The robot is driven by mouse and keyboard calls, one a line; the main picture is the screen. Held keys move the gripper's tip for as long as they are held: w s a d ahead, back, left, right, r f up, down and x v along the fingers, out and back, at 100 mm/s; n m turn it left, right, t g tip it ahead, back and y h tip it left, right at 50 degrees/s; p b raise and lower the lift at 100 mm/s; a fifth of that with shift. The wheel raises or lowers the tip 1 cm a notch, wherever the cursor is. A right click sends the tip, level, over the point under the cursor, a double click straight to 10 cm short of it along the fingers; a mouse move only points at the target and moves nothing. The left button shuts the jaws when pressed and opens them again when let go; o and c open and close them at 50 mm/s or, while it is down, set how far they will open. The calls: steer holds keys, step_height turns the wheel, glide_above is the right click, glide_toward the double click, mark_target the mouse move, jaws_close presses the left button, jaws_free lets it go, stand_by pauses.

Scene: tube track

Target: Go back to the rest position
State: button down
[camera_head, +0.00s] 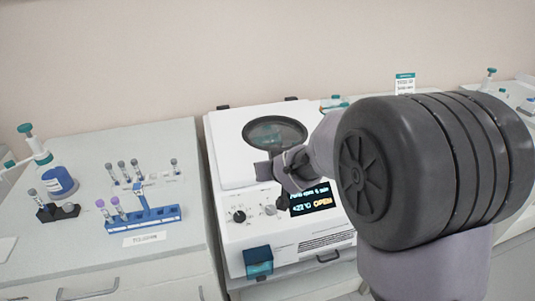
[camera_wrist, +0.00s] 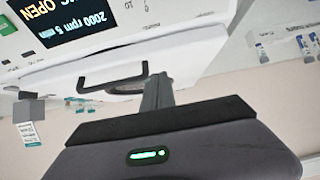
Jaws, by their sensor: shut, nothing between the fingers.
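My gripper (camera_head: 283,172) is in front of the white centrifuge (camera_head: 232,208), over its front panel in the head view. Its fingers (camera_wrist: 157,92) are shut together and hold nothing. The centrifuge's lid (camera_head: 229,150) has a dark round window (camera_head: 275,131). The display (camera_head: 311,200) reads OPEN, and it also shows upside down in the wrist view (camera_wrist: 65,20). My arm hides the machine's right side.
A teal box (camera_head: 258,262) is on the centrifuge's front. Another bench with bottles lies far right.

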steer(key=s+d+r+m+h, duration=0.1)
steer(key=s+d+r, duration=0.15)
steer(key=s, duration=0.25)
steer(key=s+d+r+m+g, duration=0.1)
steer(key=s+d+r, duration=0.15)
steer(key=s, duration=0.35)
steer(key=s+d+r+m+h, duration=0.1)
steer(key=s+r, duration=0.2)
steer(key=s, duration=0.2)
steer(key=s+a+r+m+g+y, duration=0.1)
steer(key=s+a+m+g+y, duration=0.1)
steer(key=s, duration=1.7)
steer(key=shift+m+g+p, duration=0.4)
steer(key=shift+m+g, duration=0.2)
steer(key=shift+m, duration=0.2)
